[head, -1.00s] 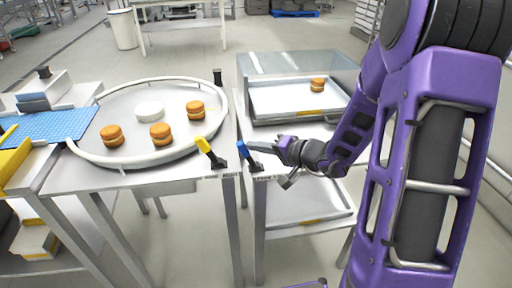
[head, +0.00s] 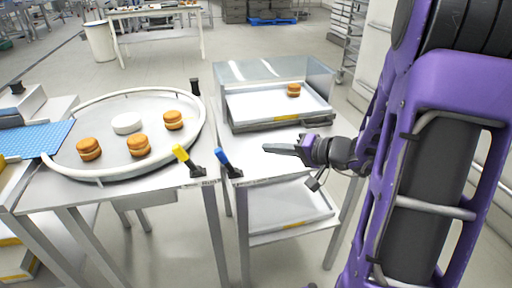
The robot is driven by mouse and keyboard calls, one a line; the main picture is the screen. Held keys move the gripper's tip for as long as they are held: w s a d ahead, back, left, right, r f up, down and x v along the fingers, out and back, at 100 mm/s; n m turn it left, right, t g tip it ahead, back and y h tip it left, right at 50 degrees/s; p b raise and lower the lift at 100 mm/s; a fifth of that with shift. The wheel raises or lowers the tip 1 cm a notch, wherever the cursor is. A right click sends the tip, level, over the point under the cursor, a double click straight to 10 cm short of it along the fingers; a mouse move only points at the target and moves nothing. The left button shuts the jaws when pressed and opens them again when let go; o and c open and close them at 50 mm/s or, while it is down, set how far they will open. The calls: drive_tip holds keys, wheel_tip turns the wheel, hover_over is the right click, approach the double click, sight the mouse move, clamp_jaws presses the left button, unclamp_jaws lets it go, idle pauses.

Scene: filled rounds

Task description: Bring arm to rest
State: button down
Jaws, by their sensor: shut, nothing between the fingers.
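My gripper (head: 270,148) is shut and empty. It points left, above the front part of the right-hand metal table (head: 262,168), in front of the tray with one filled round. My purple arm reaches in from the right and covers the right side of the view. A blue-handled lever (head: 222,157) stands at the table's front left corner, to the left of the fingertips and apart from them.
A round rimmed tray (head: 85,173) holds several filled rounds and a white disc (head: 127,123). A yellow-handled lever (head: 181,154) stands by its front. A tray (head: 250,110) under a clear cover (head: 270,70) holds one filled round (head: 294,90). A lower shelf tray (head: 285,205) sits below.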

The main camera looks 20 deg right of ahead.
drive_tip(key=shift+v, duration=0.85)
